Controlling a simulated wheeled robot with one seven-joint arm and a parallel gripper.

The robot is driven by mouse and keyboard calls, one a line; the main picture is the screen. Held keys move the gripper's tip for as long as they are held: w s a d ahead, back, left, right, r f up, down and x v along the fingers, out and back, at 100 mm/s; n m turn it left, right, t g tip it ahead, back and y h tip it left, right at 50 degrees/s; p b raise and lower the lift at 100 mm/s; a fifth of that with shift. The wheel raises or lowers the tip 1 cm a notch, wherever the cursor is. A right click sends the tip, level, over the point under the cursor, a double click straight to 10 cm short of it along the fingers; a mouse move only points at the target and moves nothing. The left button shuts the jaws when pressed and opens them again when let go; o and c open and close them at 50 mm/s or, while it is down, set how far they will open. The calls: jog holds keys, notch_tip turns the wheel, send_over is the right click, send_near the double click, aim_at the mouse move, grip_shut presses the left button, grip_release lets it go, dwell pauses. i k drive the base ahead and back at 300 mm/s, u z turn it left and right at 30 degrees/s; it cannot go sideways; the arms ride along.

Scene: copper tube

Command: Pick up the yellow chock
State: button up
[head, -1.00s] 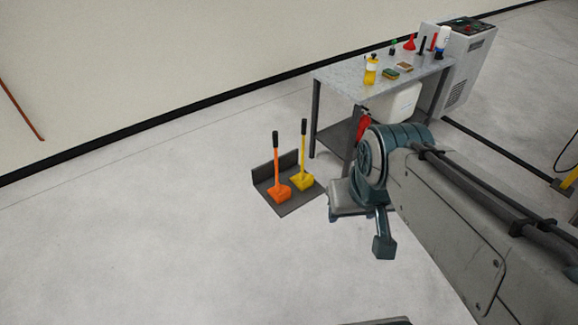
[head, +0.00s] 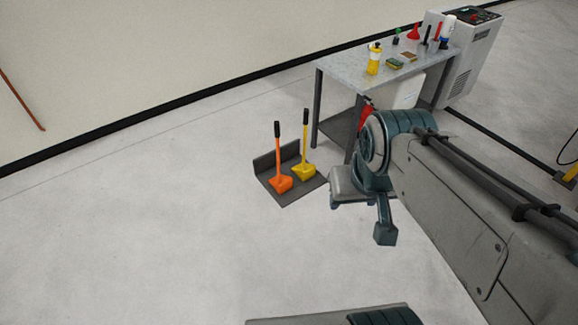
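The yellow chock (head: 304,170) has a yellow wedge-shaped base and a thin yellow handle with a black grip pointing up. It stands on a dark tray (head: 292,198) on the floor, just right of an orange chock (head: 281,184) of the same shape. My gripper (head: 384,232) is at the end of my arm, right of and nearer than the tray, apart from both chocks. One teal finger-like part hangs down. Whether the gripper is open or shut does not show.
A metal table (head: 340,66) behind the tray carries a yellow bottle (head: 374,60), a red funnel (head: 413,32) and other small items. A grey machine (head: 466,60) stands at the back right. The floor left and in front of the tray is clear.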

aim_at(305, 171)
jog(key=z, duration=0.15)
jog(key=i, duration=2.1)
jog(key=z, duration=0.45)
jog(key=i, duration=1.2)
jog(key=z, duration=0.05)
